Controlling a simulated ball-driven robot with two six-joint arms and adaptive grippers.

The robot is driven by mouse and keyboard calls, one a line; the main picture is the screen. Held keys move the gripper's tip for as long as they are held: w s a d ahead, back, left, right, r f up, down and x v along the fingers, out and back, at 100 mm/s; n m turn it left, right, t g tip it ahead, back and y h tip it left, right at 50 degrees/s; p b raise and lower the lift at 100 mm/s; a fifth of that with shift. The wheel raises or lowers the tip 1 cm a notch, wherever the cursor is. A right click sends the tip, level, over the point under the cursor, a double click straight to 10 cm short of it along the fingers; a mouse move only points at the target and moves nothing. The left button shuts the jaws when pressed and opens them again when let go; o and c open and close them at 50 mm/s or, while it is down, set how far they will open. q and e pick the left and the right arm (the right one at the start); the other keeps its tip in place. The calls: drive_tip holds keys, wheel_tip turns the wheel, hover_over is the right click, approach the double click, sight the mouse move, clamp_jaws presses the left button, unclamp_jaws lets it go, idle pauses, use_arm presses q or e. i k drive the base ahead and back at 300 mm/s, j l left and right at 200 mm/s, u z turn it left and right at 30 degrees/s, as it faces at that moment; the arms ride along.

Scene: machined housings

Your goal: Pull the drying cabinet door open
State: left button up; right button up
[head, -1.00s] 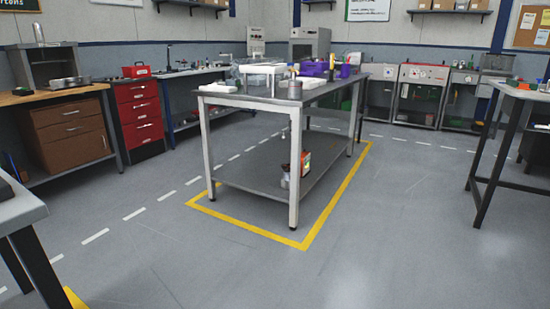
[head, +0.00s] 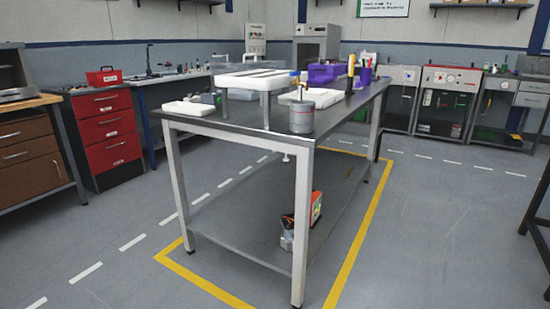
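A grey metal cabinet (head: 316,44) with a front door stands against the back wall, beyond the central table. It looks like the drying cabinet. Its door appears shut, and the handle is too small to make out. Its lower part is hidden behind the things on the table. Neither of my grippers is in view.
A steel table (head: 230,124) stands between me and the cabinet, with a white fixture, a grey can (head: 302,118) and purple bins on it. Yellow tape (head: 350,262) marks the floor around it. A red drawer unit (head: 105,128) stands left. Floor is free on both sides.

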sight(322, 40)
drive_tip(key=i+j+u, duration=0.25)
drive_tip(key=i+u, duration=0.6)
drive_tip(key=i+l+u, duration=0.1)
drive_tip(key=i+u, duration=0.3)
drive_tip(key=i, duration=0.2)
drive_tip(key=i+l+u, duration=0.25)
drive_tip(key=i+u, duration=0.2)
drive_tip(key=i+j, duration=0.1)
drive_tip(key=i, duration=0.65)
drive_tip(key=i+j, duration=0.15)
drive_tip(key=i, duration=0.65)
drive_tip(key=i+j+z, duration=0.1)
drive_tip(key=i, duration=0.65)
drive_tip(key=i+l+z, duration=0.25)
drive_tip(key=z, duration=0.15)
drive_tip(key=i+z, duration=0.8)
drive_tip(key=i+j+z, duration=0.1)
drive_tip(key=i+z, duration=0.3)
drive_tip(key=i+j+z, duration=0.25)
drive_tip(key=z, duration=0.2)
drive_tip(key=i+l+z, duration=0.3)
drive_tip(key=i, duration=0.85)
drive_tip(key=i+j+z, duration=0.3)
drive_tip(key=i, duration=0.85)
drive_tip(key=i+l, duration=0.1)
drive_tip(key=i, duration=2.45)
